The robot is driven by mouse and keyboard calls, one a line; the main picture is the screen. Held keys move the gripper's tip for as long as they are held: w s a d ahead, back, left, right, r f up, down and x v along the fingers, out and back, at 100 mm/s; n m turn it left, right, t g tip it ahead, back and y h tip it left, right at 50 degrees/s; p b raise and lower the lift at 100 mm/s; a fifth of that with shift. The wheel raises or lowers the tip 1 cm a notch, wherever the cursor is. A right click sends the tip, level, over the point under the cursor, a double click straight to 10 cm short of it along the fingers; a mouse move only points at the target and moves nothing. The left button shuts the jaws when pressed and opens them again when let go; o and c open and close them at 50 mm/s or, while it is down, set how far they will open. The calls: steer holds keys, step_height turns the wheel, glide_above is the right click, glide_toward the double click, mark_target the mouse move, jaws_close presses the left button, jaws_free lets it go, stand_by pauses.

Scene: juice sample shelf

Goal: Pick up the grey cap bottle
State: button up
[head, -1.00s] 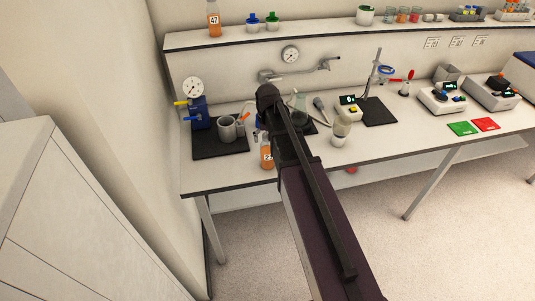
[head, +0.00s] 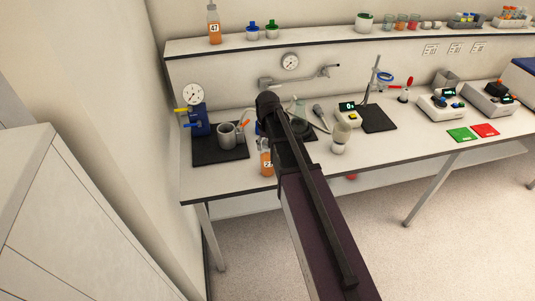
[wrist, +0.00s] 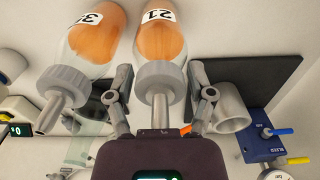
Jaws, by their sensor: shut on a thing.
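In the wrist view, a bottle of orange juice labelled 21 (wrist: 163,40), with a grey cap and spout, is between the two fingers of my gripper (wrist: 161,85). The fingers are shut on it around its cap and neck. A second orange juice bottle labelled 35 (wrist: 92,38), also with a grey cap and spout, stands close beside it on the left. In the head view, an orange bottle (head: 266,162) whose label starts with 2 stands at the bench's front edge, partly behind my arm. My fingertips and the bottle 35 are hidden there.
A grey cup (head: 227,135) and a blue gauge device (head: 198,118) stand on a dark mat left of the bottle. Another orange bottle (head: 214,25) is on the wall shelf. The bench's right front has free room.

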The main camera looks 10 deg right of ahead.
step_height(320, 180, up, 3)
steer(key=p, duration=0.3)
steer(key=shift+r+p, duration=0.2)
steer(key=shift+p, duration=0.1)
steer(key=s+d+r+p, duration=0.1)
steer(key=s+d, duration=0.2)
steer(key=s, duration=1.2)
steer(key=shift+s+r, duration=0.25)
steer(key=shift+s, duration=0.1)
steer(key=shift+f, duration=0.1)
step_height(320, 180, down, 6)
steer(key=b, duration=0.6)
steer(key=shift+f, duration=0.15)
steer(key=shift+d, duration=0.1)
